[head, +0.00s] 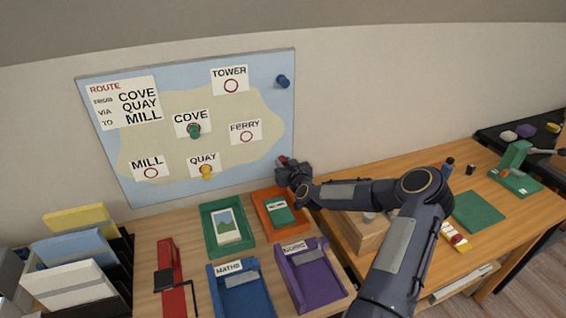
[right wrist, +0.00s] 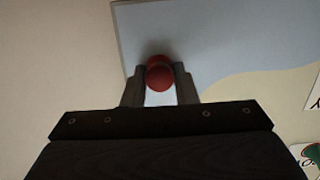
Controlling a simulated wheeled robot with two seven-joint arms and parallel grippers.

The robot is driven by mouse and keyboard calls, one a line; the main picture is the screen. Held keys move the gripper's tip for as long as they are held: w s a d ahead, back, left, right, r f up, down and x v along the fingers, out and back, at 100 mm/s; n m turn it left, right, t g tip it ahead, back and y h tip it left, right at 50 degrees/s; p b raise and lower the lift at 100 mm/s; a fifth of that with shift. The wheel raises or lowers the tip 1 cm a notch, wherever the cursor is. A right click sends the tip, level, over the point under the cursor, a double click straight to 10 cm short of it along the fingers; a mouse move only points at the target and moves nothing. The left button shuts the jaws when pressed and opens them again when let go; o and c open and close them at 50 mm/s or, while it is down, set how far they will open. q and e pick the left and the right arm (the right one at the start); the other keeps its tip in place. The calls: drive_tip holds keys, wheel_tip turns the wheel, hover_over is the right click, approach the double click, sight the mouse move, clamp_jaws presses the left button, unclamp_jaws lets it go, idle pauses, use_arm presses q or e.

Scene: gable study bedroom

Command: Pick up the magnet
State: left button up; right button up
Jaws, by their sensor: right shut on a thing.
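A red round magnet (right wrist: 159,74) sits between the two fingers of my right gripper (right wrist: 159,88) in the right wrist view, in front of the map board. In the head view the right gripper (head: 284,161) is at the board's lower right corner, with a bit of red at its tip. It is shut on the red magnet; I cannot tell whether the magnet touches the board. On the map board (head: 275,130) are a green magnet (head: 194,131) at COVE, a yellow magnet (head: 207,172) at QUAY and a blue magnet (head: 282,81) at upper right. My left gripper is out of view.
Below the board, the desk holds a green tray (head: 207,240), an orange tray (head: 266,198), a blue tray (head: 240,295) and a purple tray (head: 312,279). A red stapler-like tool (head: 170,275) lies left. A wooden box (head: 362,236) stands beneath my right arm.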

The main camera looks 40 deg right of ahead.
drive_tip(key=shift+r, duration=0.15)
drive_tip(key=shift+s+r+b, duration=0.15)
drive_tip(key=shift+r+b, duration=0.05)
drive_tip(key=shift+b, duration=0.1)
drive_tip(key=r, duration=0.4)
drive_tip(key=r+b, duration=0.1)
drive_tip(key=r, duration=0.1)
drive_tip(key=shift+s+a+r, duration=0.15)
drive_tip(key=shift+s, duration=0.25)
drive_tip(key=f+b+v, duration=0.1)
drive_tip(key=f+v, duration=0.2)
drive_tip(key=v, duration=1.5)
drive_tip(key=shift+s+a, duration=0.15)
drive_tip(key=shift+s, duration=0.4)
drive_tip(key=shift+s+r, duration=0.15)
drive_tip(key=shift+f+p+v, duration=0.15)
drive_tip(key=shift+p+v, duration=0.15)
drive_tip(key=shift+v, duration=0.6)
drive_tip(key=shift+f+p+v, duration=0.15)
drive_tip(key=shift+p+v, duration=0.1)
drive_tip(key=shift+v, duration=0.65)
